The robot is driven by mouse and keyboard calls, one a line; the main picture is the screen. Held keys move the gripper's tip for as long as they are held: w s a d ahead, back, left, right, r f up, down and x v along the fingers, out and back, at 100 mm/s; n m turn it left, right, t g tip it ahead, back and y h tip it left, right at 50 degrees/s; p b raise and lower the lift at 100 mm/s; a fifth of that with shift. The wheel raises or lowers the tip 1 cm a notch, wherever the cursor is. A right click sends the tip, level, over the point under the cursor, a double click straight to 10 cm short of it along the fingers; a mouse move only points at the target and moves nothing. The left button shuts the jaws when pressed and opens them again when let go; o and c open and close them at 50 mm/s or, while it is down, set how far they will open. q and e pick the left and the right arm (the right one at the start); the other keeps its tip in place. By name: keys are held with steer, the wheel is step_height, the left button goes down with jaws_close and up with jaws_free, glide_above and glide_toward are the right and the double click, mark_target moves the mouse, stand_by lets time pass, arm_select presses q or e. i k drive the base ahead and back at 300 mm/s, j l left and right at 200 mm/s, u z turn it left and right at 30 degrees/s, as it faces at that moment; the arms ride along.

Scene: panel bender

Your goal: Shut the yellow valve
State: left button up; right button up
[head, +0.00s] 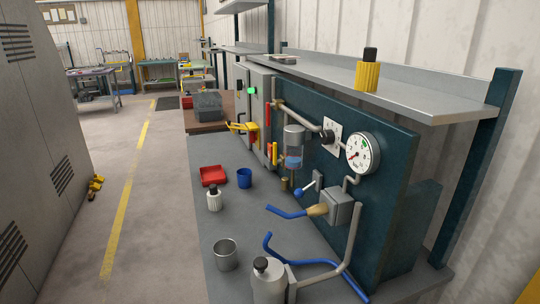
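A yellow handle-like part (243,127) sticks out at the front of the grey cabinet beside the teal panel (310,111). Smaller upright yellow and orange pieces (272,153) stand on the panel's left edge, close to a clear bowl with blue liquid (294,150). I cannot tell for sure which yellow part is the valve, or whether it is open or shut. A lever with a blue ball end (299,192) sits lower on the panel. Neither of my grippers is in view.
The grey bench (222,260) holds a red tray (213,175), a blue cup (244,178), a white bottle (214,199), a metal cup (226,253) and a grey bottle (268,280). Blue hoses (310,262) curve over it. A shelf (420,94) overhangs the panel. The left floor is mostly clear.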

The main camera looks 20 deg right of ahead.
mark_target(276, 161)
steer(key=u, duration=0.45)
steer(key=i+j+u, duration=0.1)
steer(key=j, duration=0.25)
steer(key=i+j+u, duration=0.15)
steer(key=j, duration=0.25)
steer(key=j+u, duration=0.1)
steer(key=j, duration=0.25)
steer(key=i+j+z, duration=0.15)
steer(key=i+j, duration=0.15)
steer(key=i, duration=0.25)
steer(key=i+j+z, duration=0.1)
steer(key=i+j, duration=0.3)
steer(key=i+z, duration=0.35)
steer(key=i, duration=0.15)
steer(key=i+j+z, duration=0.15)
steer(key=i+z, duration=0.2)
steer(key=i+j+z, duration=0.35)
steer(key=i, duration=0.2)
steer(key=l, duration=0.1)
